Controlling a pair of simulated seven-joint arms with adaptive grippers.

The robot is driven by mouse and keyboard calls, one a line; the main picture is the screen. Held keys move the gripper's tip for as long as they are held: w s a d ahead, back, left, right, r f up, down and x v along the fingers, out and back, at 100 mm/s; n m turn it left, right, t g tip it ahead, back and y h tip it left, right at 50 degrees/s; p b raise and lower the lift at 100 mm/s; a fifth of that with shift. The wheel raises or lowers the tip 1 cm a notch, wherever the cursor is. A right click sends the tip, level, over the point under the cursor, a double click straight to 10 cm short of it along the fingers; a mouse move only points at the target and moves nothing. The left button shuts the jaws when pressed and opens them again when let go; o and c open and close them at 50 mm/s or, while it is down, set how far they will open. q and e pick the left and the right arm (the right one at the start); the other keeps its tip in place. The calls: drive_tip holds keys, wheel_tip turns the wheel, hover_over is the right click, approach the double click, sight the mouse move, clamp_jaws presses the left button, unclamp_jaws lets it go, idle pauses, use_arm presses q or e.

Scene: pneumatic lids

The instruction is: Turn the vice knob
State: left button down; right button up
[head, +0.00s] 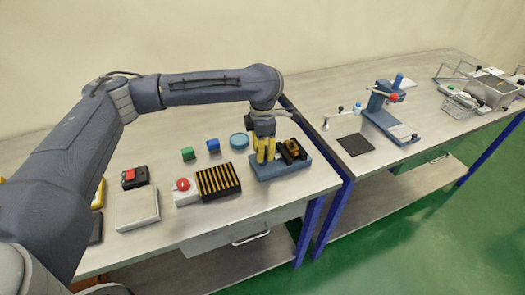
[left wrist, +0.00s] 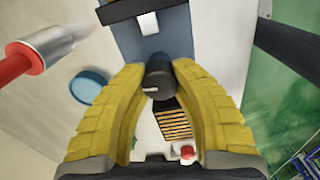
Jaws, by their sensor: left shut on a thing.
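The vice has a blue base (head: 284,170) and a dark body (head: 292,151), and stands near the right end of the near bench. In the left wrist view its blue base (left wrist: 178,36) fills the top middle. The dark round vice knob (left wrist: 160,80) shows there between the yellow fingers, with a small light mark on it. My left gripper (head: 266,157) points down at the left end of the vice and is shut on the knob; the fingers hide the knob in the head view. My right gripper is not in view.
A blue press (head: 380,110) stands on the second bench. Bare bench lies in front of the vice.

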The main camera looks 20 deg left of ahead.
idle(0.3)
use_arm(q)
drive_tip(key=c, duration=0.9)
unclamp_jaws()
wheel_tip(320, 180, up, 12)
drive_tip(key=shift+f, duration=0.1)
